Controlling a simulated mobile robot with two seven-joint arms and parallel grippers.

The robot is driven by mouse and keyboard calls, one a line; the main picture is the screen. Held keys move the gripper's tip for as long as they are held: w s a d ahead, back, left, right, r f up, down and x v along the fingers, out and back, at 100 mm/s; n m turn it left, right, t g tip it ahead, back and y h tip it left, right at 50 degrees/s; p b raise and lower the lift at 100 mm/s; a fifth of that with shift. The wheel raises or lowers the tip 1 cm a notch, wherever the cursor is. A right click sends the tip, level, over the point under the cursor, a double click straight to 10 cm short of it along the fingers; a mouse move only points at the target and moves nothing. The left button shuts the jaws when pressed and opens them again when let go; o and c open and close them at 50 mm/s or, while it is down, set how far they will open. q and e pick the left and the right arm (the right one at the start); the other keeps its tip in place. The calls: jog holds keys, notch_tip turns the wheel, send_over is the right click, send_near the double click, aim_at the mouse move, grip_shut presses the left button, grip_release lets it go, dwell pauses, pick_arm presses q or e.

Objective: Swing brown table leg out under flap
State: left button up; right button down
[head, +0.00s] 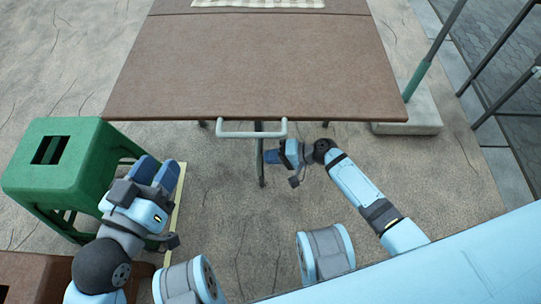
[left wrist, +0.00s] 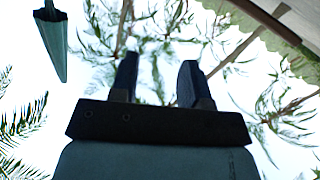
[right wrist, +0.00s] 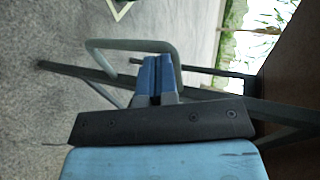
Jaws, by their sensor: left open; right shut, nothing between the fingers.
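The brown table (head: 240,75) fills the upper middle of the head view, its flap edge facing me. A pale U-shaped handle (head: 252,134) sticks out under that edge. A thin dark leg (head: 261,178) stands below it, its upper part hidden by the tabletop. My right gripper (head: 268,157) is shut and empty, its fingertips beside the leg; contact cannot be told. In the right wrist view, the shut fingers (right wrist: 158,72) overlap the grey loop handle (right wrist: 120,43), with dark leg bars (right wrist: 85,73) around. My left gripper (head: 162,168) is open and empty, away from the table.
A green stool (head: 62,160) stands at the left, close to my left gripper. A pale block (head: 410,126) with a green-and-grey pole (head: 423,68) stands right of the table. A checked cloth (head: 258,3) lies at the table's far end. Bare ground lies between my arms.

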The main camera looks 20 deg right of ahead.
pick_arm(q)
jog(key=r+t+p, duration=0.1)
jog(key=r+p, duration=0.1)
jog(key=r+t+p, duration=0.1)
jog(key=r, duration=0.2)
jog(key=shift+s+a+r+n+p, duration=0.1)
jog(key=shift+a+r+n+p, duration=0.1)
jog(key=shift+r+n+p, duration=0.15)
pick_arm(e)
jog(key=v, duration=1.3)
jog(key=shift+d, duration=0.2)
jog(key=shift+d+r, duration=0.15)
